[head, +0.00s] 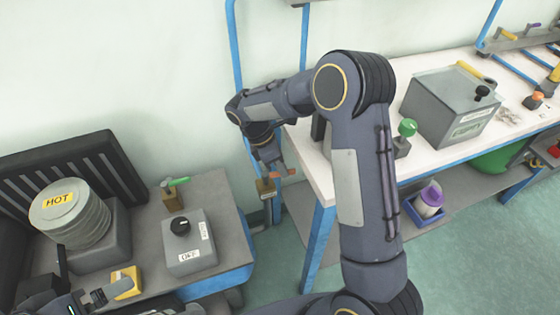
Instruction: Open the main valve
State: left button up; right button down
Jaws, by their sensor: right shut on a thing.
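A brass valve block (266,188) with a small label stands low beside the left bench's right edge. An orange-red handle (290,171) shows at its upper right. My right arm reaches over from the right and its gripper (277,166) points down at this valve, shut on the handle; the jaws partly hide it. A second brass valve (170,196) with a green lever (179,182) stands at the back of the left bench. My left gripper (97,297) is at the bottom left, beside a yellow block (126,283); its jaw opening is unclear.
A grey box with a black knob (186,246) and a stack of round plates marked HOT (65,212) stand on the left bench. The white table (420,68) at right holds a large grey box (448,108) and a green knob (407,128). Blue posts and legs flank the gap.

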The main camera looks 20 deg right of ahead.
jog(key=m, duration=0.1)
jog(key=s+m+g+y, duration=0.1)
jog(key=shift+a+m+p, duration=0.1)
jog(key=shift+m+p, duration=0.2)
jog(key=shift+m, duration=0.1)
jog(key=c, duration=1.4)
grip_release()
jog(key=shift+p+v, duration=0.3)
jog(key=shift+v, duration=3.6)
jog(key=shift+c, duration=0.3)
